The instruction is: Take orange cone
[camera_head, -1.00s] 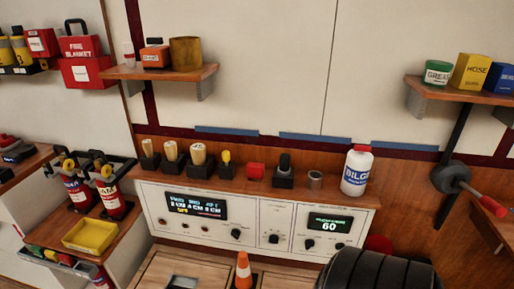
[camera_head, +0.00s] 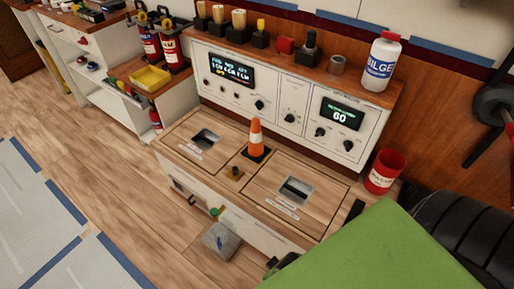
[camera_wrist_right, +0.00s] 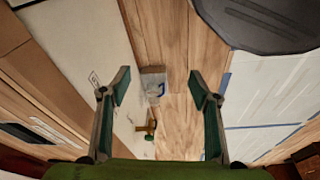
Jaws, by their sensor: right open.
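The orange cone (camera_head: 256,137) has a white band and a dark square base. It stands upright on the wooden bench top (camera_head: 225,163), between two lidded panels, in the head view. My right gripper (camera_wrist_right: 158,88) is open and empty in the right wrist view, with its two dark green fingers wide apart. The cone does not show in that view. In the head view my green right arm fills the lower right, and a dark part of it shows in front of the bench, apart from the cone. My left gripper is not in view.
A control panel (camera_head: 270,96) stands behind the cone. A red bucket (camera_head: 384,171) is right of the bench. A grey block (camera_head: 221,241) lies by the bench front. The floor at left is open.

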